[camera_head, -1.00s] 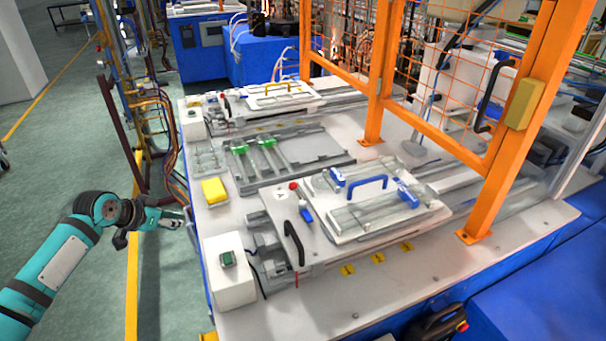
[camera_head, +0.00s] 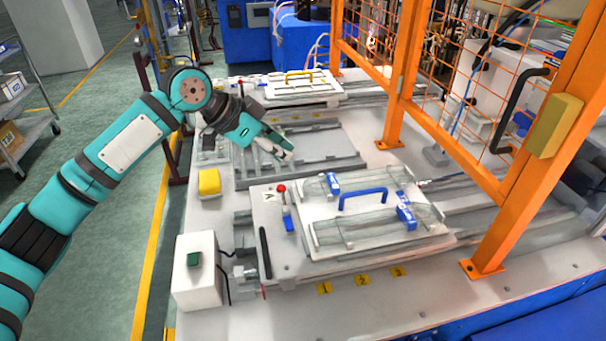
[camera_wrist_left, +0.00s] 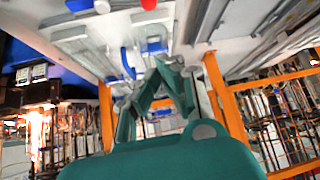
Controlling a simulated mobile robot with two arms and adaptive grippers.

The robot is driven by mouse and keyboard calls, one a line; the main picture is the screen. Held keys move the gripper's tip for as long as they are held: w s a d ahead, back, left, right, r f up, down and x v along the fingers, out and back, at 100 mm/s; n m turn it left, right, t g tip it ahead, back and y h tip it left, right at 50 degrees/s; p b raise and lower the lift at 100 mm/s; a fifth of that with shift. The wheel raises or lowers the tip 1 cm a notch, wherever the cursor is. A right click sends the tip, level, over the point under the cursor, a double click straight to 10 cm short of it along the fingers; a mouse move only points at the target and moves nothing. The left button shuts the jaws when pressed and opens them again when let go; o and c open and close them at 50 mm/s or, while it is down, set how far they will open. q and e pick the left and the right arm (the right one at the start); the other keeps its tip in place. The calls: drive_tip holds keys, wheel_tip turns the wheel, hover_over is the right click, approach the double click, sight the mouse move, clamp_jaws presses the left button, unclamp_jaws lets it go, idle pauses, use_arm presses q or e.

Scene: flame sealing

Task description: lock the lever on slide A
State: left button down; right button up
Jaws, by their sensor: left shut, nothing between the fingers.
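Slide A (camera_head: 270,215) is the near white plate; its letter mark is small and hard to read. Its lever (camera_head: 285,206) has a red knob at the top and a blue lower part, and stands roughly upright near the plate's left end. My left gripper (camera_head: 285,153) is shut and empty. It is in the air behind the lever and above it in the picture, apart from it. In the left wrist view the shut green fingers (camera_wrist_left: 165,68) point toward the slides; a red knob (camera_wrist_left: 148,4) shows at the top edge. My right gripper is out of view.
A blue handle (camera_head: 362,193) and blue clamps (camera_head: 406,217) stand on the plate right of the lever. A black handle (camera_head: 265,252) is in front. A white button box (camera_head: 198,285), a yellow block (camera_head: 209,182) and an orange cage post (camera_head: 500,210) flank the slide.

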sight(285, 207)
use_arm(q)
drive_tip(key=p+x, duration=0.3)
drive_tip(key=x, duration=0.6)
drive_tip(key=shift+a+f, duration=0.1)
drive_tip(key=shift+f, duration=0.1)
drive_tip(key=a, duration=0.1)
drive_tip(key=a+p, duration=0.1)
drive_tip(key=s+a+p, duration=0.1)
drive_tip(key=shift+f, duration=0.4)
drive_tip(key=shift+s+a+f, duration=0.1)
drive_tip(key=shift+s+a, duration=0.1)
drive_tip(key=shift+a, duration=0.25)
drive_tip(key=shift+d, duration=0.1)
drive_tip(key=shift+w+d+f, duration=0.1)
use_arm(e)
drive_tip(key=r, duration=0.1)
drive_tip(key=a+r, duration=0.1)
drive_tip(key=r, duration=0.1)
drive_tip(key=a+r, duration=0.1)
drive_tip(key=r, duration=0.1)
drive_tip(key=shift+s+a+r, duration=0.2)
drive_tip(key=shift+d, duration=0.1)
